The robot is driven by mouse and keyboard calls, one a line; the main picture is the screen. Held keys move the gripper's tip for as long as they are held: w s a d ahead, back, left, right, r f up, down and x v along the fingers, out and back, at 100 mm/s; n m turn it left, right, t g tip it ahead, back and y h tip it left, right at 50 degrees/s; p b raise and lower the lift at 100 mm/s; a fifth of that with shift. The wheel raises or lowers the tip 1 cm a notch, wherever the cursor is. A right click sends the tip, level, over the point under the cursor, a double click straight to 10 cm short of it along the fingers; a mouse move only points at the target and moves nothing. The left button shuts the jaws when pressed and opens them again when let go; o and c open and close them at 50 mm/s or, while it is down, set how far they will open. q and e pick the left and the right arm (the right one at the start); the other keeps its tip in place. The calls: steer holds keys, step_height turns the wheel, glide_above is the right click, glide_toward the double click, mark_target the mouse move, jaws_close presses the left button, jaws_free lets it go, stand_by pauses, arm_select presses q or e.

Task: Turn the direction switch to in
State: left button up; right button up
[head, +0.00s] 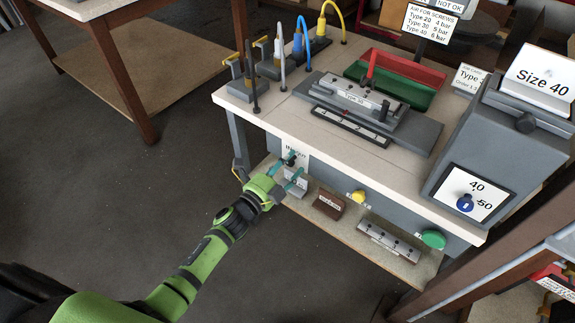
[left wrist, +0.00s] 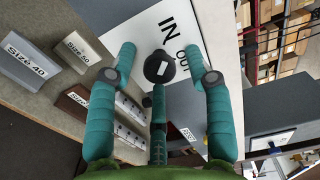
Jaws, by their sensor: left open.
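The direction switch is a round black knob (left wrist: 158,66) with a white mark, on a white plate (left wrist: 150,28) lettered IN and OUT. In the left wrist view the knob sits between the teal fingers of my left gripper (head: 293,171), which is open. The fingers stand on both sides of the knob, with a third below it; I cannot tell whether any touches it. I cannot tell clearly which word the knob's mark points to. In the head view the plate (head: 297,149) is on the bench front, and the fingers partly cover the switch. My right gripper is not in view.
The bench (head: 253,121) carries a clamped profile fixture (head: 352,98), red and green trays and air hoses. A yellow button (head: 358,197) and a green button (head: 433,239) are on its front. Blocks lie on the shelf below.

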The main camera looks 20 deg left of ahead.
arm_select(q)
steer(key=shift+s+a, duration=0.1)
steer(key=v, duration=1.1)
steer(key=shift+s, duration=0.4)
